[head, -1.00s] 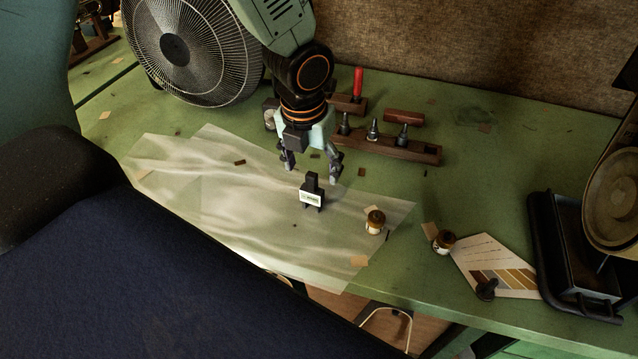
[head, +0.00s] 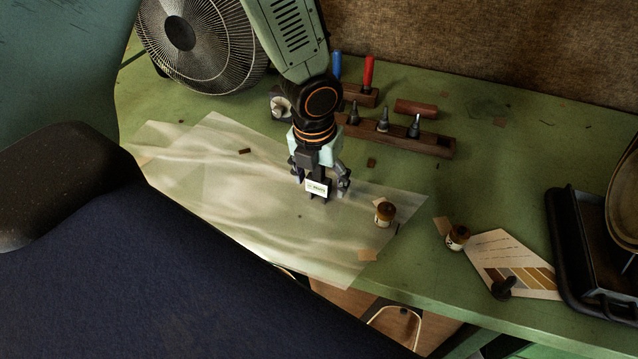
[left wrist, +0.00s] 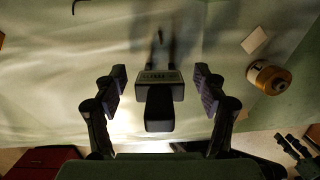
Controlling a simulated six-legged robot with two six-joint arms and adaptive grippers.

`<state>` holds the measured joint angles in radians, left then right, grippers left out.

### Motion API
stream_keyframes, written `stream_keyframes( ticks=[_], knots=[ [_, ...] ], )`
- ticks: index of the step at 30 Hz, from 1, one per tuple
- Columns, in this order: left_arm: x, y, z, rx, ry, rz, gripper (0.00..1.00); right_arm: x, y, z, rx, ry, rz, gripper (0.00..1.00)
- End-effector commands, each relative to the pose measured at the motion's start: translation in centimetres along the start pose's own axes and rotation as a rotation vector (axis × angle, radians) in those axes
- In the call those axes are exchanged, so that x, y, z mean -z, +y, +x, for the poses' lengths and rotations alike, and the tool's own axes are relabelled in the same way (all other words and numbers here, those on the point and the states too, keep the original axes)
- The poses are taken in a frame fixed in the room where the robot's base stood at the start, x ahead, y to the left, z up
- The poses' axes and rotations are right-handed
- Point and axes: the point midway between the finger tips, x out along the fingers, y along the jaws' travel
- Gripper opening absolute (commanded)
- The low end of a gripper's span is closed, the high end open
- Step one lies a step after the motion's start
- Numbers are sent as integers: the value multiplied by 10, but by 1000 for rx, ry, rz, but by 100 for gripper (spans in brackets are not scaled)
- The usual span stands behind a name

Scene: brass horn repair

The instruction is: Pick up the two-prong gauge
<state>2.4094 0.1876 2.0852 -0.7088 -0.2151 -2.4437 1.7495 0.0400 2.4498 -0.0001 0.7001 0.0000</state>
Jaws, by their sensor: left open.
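In the left wrist view the gauge (left wrist: 160,100) lies between the two open fingers (left wrist: 160,92), with a visible gap on each side. Its prongs are not clear in the head view.
A small brown-capped jar (head: 384,214) stands right of the gauge; another jar (head: 457,237) is farther right. A wooden rack (head: 440,147) with several tools is behind. A fan (head: 200,45) stands at back left, a black tray (head: 590,270) at right.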

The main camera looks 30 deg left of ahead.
Motion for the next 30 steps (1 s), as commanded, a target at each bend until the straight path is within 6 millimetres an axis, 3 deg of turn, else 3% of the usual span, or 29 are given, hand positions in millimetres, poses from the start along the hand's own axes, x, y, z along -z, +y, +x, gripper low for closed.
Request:
stream_keyframes(
  ticks=[2,23,30],
  knots=[
    [-1,0,-1,0,0,0,71,0,0,-1,0,0,0,40],
    [-1,0,-1,0,0,0,11,0,0,-1,0,0,0,40],
    [-1,0,-2,0,-1,0,10,0,0,-2,0,0,0,40]
  ],
)
